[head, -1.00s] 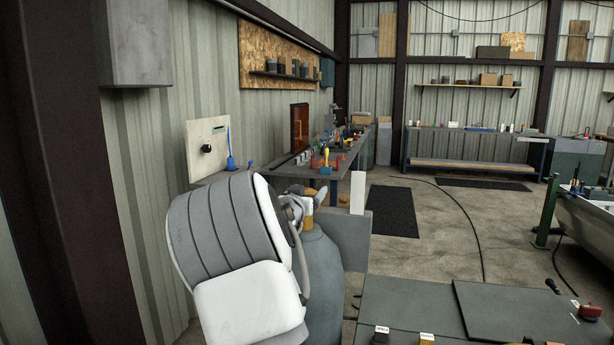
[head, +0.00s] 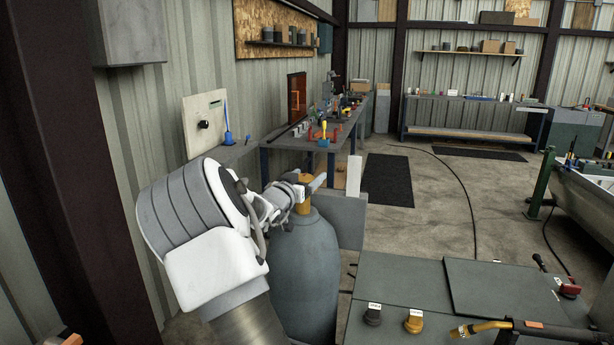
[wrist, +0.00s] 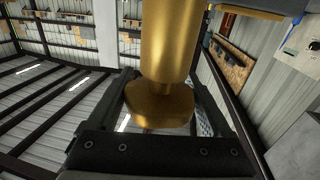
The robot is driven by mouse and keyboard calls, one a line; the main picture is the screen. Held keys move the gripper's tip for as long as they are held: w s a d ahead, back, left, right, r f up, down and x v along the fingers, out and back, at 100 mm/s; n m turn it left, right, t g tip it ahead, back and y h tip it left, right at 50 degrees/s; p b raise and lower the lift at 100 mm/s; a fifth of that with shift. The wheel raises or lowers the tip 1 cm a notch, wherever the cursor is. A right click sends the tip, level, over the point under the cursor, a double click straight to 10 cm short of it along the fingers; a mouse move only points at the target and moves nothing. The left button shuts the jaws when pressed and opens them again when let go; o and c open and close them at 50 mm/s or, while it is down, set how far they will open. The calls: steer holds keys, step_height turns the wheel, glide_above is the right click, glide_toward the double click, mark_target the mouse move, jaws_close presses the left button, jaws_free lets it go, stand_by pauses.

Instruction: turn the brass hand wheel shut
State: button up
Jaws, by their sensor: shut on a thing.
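The brass valve (head: 304,206) with its hand wheel sits on top of a grey gas cylinder (head: 305,265), which stands upright left of the dark cabinet. My gripper (head: 302,188) is at the valve on the cylinder's top. In the wrist view, a brass column (wrist: 168,45) with a wider rounded brass end (wrist: 158,106) fills the middle. The two dark fingers of my gripper (wrist: 163,82) lie to its left and right, shut on this brass part. The exact contact points are hidden, and I cannot tell how far the wheel is turned.
A dark cabinet (head: 395,285) with black and yellow knobs stands front right of the cylinder. A workbench (head: 325,135) with tools stands behind, along the left wall. A white panel with a black knob (head: 205,122) is on that wall. Open floor with a black mat (head: 388,180) lies beyond.

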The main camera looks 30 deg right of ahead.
steer(key=o, duration=1.2)
steer(key=shift+c, duration=0.2)
steer(key=v, duration=1.7)
steer(key=shift+a, duration=0.15)
